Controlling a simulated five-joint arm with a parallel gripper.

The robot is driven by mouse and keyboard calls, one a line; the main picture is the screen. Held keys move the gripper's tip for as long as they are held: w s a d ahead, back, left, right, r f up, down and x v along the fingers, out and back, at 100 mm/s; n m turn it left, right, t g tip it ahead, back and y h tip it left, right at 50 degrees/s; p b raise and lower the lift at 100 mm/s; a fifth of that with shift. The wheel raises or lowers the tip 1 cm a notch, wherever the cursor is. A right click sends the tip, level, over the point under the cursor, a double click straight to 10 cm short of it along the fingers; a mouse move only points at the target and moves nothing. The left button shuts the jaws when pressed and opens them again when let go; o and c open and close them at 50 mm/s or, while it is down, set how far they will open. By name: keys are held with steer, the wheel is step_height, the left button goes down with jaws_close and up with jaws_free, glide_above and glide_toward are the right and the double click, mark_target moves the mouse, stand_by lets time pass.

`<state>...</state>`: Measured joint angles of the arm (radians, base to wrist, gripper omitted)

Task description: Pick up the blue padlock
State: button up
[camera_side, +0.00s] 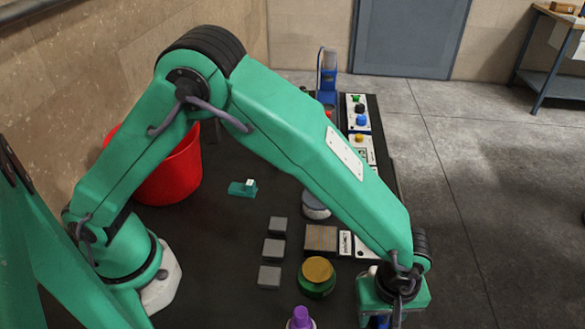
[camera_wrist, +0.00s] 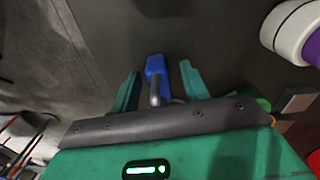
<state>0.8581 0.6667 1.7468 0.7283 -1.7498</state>
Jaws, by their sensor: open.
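The blue padlock (camera_wrist: 156,65) lies on the dark surface in the wrist view, with its grey shackle towards my gripper. My gripper (camera_wrist: 159,71) is open, with one green finger on each side of the padlock. A gap shows between each finger and the padlock, and I cannot tell the height difference. In the side view my gripper (camera_side: 383,318) is at the bottom right, its fingers mostly cut off by the frame edge. A bit of blue shows under it there, too small to identify surely.
A yellow-topped green cylinder (camera_side: 317,272) and a purple-topped object (camera_side: 300,319) stand left of my gripper. Several grey blocks (camera_side: 273,250), a red bucket (camera_side: 172,172) and a button panel (camera_side: 358,112) are farther off. A white roll (camera_wrist: 290,27) shows in the wrist view.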

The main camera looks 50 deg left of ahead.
jaws_close()
stand_by(0.3)
steer(key=shift+r, duration=5.05)
